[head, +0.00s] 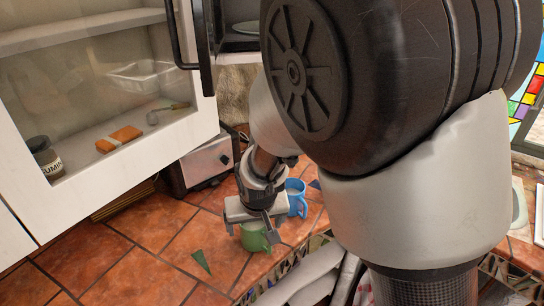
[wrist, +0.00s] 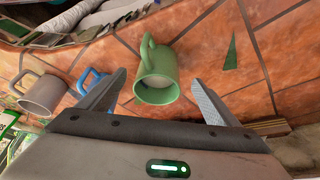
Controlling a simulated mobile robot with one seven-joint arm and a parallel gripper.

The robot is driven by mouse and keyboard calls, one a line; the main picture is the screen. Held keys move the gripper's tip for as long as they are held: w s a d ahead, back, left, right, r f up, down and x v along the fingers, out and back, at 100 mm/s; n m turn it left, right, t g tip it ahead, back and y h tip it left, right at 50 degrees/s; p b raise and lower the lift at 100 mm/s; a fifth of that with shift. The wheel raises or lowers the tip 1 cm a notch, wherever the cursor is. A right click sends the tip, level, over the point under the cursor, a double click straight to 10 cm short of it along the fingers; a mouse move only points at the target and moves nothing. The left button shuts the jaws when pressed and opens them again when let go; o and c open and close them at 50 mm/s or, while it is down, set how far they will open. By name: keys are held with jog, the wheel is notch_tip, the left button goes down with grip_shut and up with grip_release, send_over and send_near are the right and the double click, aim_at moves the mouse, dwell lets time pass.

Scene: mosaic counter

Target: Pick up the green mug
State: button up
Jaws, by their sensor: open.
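The green mug (head: 253,240) stands on the tiled counter, under my gripper in the head view. In the wrist view, the green mug (wrist: 157,88) lies between the lines of the two fingers, its rim and handle visible. The handle points up and left in that view. My gripper (head: 250,229) is open with its fingers pointing down. In the wrist view, my gripper (wrist: 159,77) has one finger to each side of the mug, with gaps showing. I cannot tell whether the fingertips reach below the rim. Nothing is held.
A blue mug (head: 297,197) stands just behind and right of the green one; in the wrist view a grey mug (wrist: 42,94) is beyond it. A toaster (head: 207,160) and glass-fronted cabinet (head: 95,100) are at left. Tiles (head: 130,275) at front left are bare.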

jog(key=x, duration=0.6)
jog(key=shift+w+f, duration=0.15)
jog(key=shift+w, duration=0.25)
